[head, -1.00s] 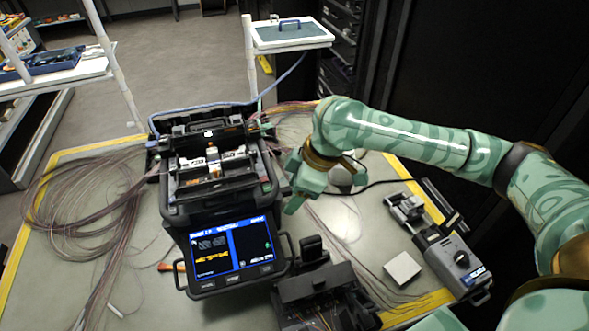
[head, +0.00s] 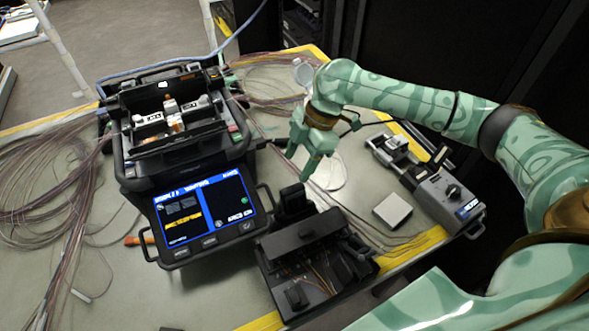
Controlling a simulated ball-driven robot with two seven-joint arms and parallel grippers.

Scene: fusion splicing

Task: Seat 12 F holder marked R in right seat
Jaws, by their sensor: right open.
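The fusion splicer (head: 190,165) stands left of centre with its lid up and its screen (head: 203,213) lit. Two white-topped holders sit in its splicing bay: a left one (head: 148,121) and a right one (head: 198,103). Their markings are too small to read, so I cannot tell which is 12 F R or how fully each is seated. My right gripper (head: 299,165) is open, fingers pointing down, over the table to the right of the splicer. I see nothing between its fingers. My left gripper is out of view.
A black fibre tray (head: 305,240) stands in front, right of the screen. A white block (head: 392,210) and a grey device (head: 447,193) lie to the right. Loose fibre bundles (head: 45,200) spread over the table's left and behind the splicer.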

